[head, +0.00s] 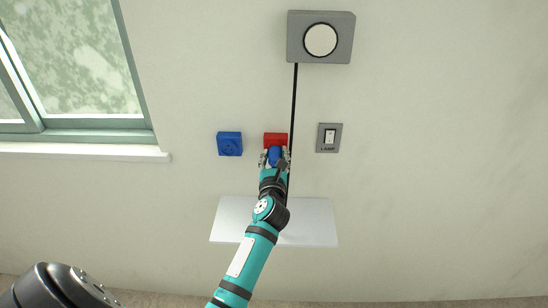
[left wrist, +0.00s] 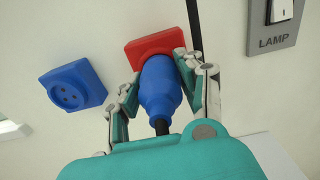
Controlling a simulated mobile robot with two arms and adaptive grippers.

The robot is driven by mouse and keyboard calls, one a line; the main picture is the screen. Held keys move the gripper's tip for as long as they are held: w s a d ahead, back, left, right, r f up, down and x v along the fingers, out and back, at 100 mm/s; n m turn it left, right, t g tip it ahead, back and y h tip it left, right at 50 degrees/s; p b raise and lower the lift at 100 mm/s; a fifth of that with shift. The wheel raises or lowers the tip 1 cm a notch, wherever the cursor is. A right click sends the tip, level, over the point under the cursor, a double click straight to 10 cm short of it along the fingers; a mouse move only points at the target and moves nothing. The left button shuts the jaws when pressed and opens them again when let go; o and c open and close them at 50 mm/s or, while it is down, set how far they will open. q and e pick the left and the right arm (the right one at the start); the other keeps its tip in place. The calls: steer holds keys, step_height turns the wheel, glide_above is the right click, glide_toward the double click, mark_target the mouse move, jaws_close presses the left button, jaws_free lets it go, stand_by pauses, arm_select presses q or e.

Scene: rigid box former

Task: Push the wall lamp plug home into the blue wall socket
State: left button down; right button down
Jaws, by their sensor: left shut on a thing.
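The blue wall socket (head: 229,144) is on the wall, left of the red socket (head: 275,139). In the left wrist view the blue socket (left wrist: 73,86) shows a round recess with small holes and is empty. The blue plug (left wrist: 160,88) is at the face of the red socket (left wrist: 150,47), its front end against or in it; how deep I cannot tell. My left gripper (head: 274,158) is shut on the plug, a finger on each side. The plug's dark cord leaves its rear end. My right gripper is not in view.
The wall lamp (head: 320,40) is above, with a black cable (head: 293,110) running down past the red socket. A switch marked LAMP (head: 329,138) is to the right. A white shelf (head: 310,222) is below, and a window with a sill (head: 90,152) at left.

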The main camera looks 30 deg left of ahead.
arm_select(q)
steer(key=shift+s+d, duration=0.1)
steer(key=shift+s+d+f, duration=0.1)
steer(key=shift+s, duration=0.05)
steer(key=shift+s+d+r+p, duration=0.2)
steer(key=shift+s+d+p, duration=0.15)
steer(key=shift+s, duration=0.25)
steer(key=shift+p+v, duration=0.4)
steer(key=shift+v, duration=1.6)
